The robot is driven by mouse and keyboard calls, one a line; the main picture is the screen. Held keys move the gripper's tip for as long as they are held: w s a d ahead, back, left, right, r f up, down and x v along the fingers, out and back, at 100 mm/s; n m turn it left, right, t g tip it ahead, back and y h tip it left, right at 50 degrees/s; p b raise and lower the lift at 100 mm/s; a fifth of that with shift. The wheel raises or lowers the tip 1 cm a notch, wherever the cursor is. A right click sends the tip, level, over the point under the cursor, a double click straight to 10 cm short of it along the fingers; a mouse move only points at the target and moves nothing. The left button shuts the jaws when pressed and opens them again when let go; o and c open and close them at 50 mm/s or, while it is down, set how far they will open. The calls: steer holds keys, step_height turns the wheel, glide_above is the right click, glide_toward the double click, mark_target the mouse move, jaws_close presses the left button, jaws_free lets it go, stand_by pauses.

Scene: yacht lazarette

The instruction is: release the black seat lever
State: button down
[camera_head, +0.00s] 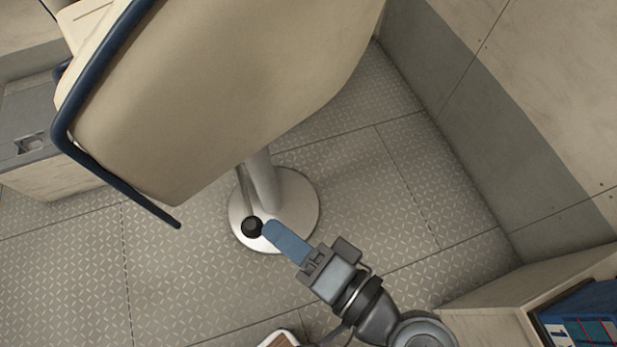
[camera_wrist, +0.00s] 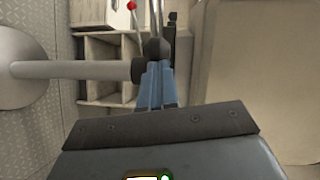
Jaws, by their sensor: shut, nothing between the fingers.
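The black seat lever's round knob (camera_head: 252,226) shows in the head view over the silver pedestal base, at the lower left of the column. My gripper (camera_head: 268,230) has its blue fingers shut and empty, with the tips right beside the knob on its right. In the wrist view the shut fingers (camera_wrist: 157,75) point up to the black knob (camera_wrist: 157,48), which sits just beyond the tips. I cannot tell whether they touch. Thin metal rods rise behind the knob. The seat (camera_head: 230,80) is beige with a dark blue tubular frame, and hides the column's top.
The pedestal column (camera_head: 264,180) stands close to the fingers, and the dark frame end (camera_head: 175,224) hangs to the left. A wall is at right. A low cabinet with books (camera_head: 590,310) is at lower right. Patterned floor is clear around the base.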

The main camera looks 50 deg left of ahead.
mark_target(247, 236)
steer(key=s+t, duration=0.1)
steer(key=s+a+m+t+p, duration=0.1)
steer(key=s, duration=0.1)
steer(key=shift+s+m+t, duration=0.2)
steer(key=shift+m+t, duration=0.1)
steer(key=shift+s+a, duration=0.35)
steer(key=shift+s, duration=0.25)
steer(key=shift+s+a, duration=0.35)
steer(key=shift+s, duration=0.35)
